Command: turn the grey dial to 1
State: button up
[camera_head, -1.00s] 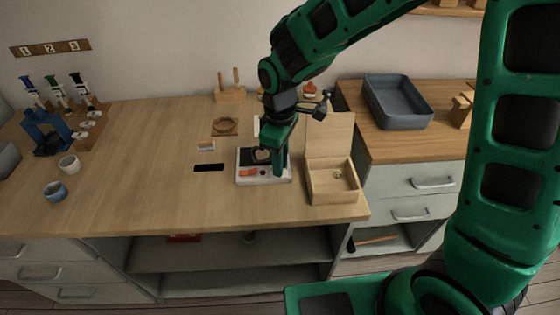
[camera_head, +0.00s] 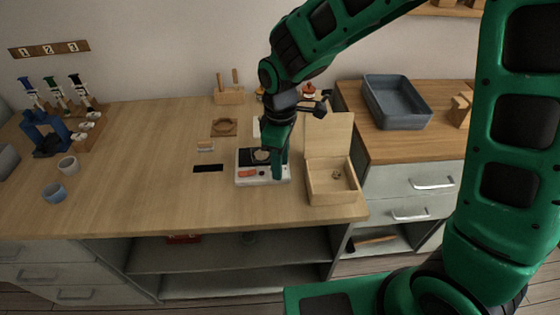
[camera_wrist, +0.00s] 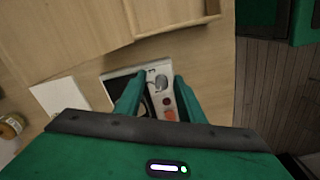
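The grey dial (camera_wrist: 161,82) is a small round knob on a white-and-black device (camera_head: 246,181) on the wooden table. In the wrist view it sits between my two fingertips, near the device's far end. My gripper (camera_wrist: 159,78) is open, with a finger on each side of the dial and visible gaps. I cannot tell whether either finger touches it. In the head view my gripper (camera_head: 279,174) is low over the right part of the device and hides the dial. No dial numbers are readable.
An open wooden box (camera_head: 332,190) stands close to the right of the device. A red button (camera_wrist: 171,115) and a dark red spot lie beside the dial. A black slot (camera_head: 208,168) is to the left.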

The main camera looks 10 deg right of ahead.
notch_tip(320, 180, up, 11)
jog(key=shift+f, duration=0.15)
dwell(0.5)
jog(key=s+d+r+m, duration=0.15)
jog(key=d+m, duration=0.25)
jog(key=d, duration=0.4)
jog(key=s+d+m, duration=0.3)
jog(key=d, duration=0.5)
jog(key=s+d+r+m, duration=0.1)
jog(key=s+d+m, duration=0.25)
jog(key=d, duration=0.55)
jog(key=s+d+f+m, duration=0.2)
jog(key=s+d+m, duration=0.7)
jog(key=s, duration=0.4)
jog(key=shift+s+d, duration=0.25)
jog(key=shift+s, duration=0.1)
